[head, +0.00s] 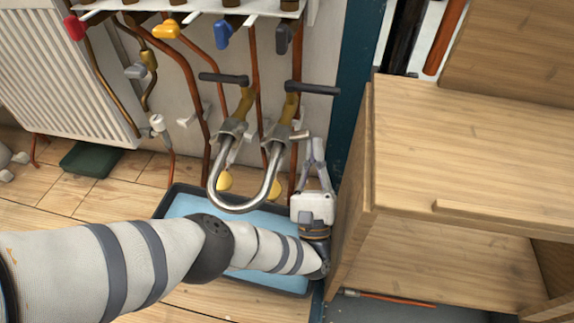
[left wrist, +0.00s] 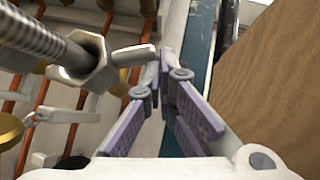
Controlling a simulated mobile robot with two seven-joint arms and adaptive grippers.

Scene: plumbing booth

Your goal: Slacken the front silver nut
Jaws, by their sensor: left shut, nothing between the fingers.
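A bent silver hose (head: 238,207) hangs in a U between two silver nuts under brass valves with black handles. One silver nut (head: 233,128) is on the left. The other silver nut (head: 276,134) is on the right, with a small tab beside it. In the left wrist view a hex nut (left wrist: 92,72) sits at the end of the ribbed hose (left wrist: 45,38), with a pale tab pointing right. My left gripper (head: 313,146) is just right of the right-hand nut. In the left wrist view its fingers (left wrist: 166,68) are shut and empty, apart from the nut.
A wooden cabinet (head: 480,145) stands close to the right of my left gripper. A dark-rimmed blue tray (head: 180,203) lies on the floor below the hose. Copper pipes (head: 189,75) run down the wall behind. A white radiator (head: 60,65) is at the left.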

